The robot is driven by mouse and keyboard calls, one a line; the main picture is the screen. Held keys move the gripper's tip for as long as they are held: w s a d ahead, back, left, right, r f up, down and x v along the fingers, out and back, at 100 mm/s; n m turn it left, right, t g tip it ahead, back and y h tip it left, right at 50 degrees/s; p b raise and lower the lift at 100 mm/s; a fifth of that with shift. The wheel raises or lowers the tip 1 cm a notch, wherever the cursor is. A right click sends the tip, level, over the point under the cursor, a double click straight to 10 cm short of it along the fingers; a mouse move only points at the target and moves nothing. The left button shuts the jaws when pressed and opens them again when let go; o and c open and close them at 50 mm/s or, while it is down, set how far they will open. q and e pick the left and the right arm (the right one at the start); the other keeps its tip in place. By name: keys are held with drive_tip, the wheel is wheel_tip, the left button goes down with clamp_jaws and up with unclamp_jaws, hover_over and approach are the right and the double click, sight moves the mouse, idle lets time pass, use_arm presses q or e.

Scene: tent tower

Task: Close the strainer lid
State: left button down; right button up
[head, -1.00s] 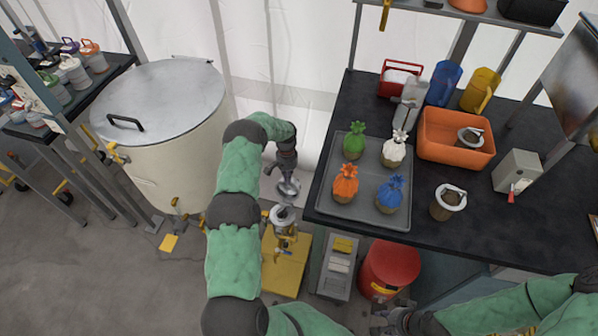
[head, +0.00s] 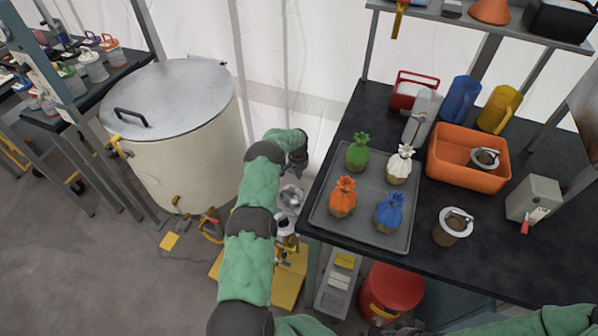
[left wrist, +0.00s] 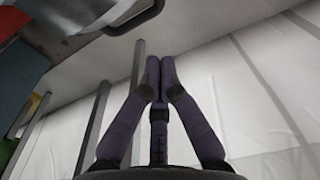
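The metal strainer (head: 285,226) stands over the yellow base, left of the black table and partly hidden by my left arm. Its round shiny lid (head: 291,197) shows above the body and looks raised; its exact angle is hard to tell. My left gripper (head: 299,167) is just beyond the lid in the head view, apart from it as far as I can tell. In the left wrist view the left gripper's fingertips (left wrist: 160,68) are together with nothing between them.
A large lidded vat (head: 180,125) stands left of my left arm. A red bucket (head: 391,290) sits below the table edge.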

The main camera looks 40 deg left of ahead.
use_arm(q)
drive_tip(key=shift+s+d+r+b, duration=0.1)
drive_tip(key=shift+s+d+b, duration=0.15)
drive_tip(key=shift+s, duration=0.7)
drive_tip(key=shift+s+d+b, duration=0.1)
drive_tip(key=shift+s+d, duration=0.25)
drive_tip(key=shift+s, duration=0.55)
drive_tip(key=shift+s+r, duration=0.1)
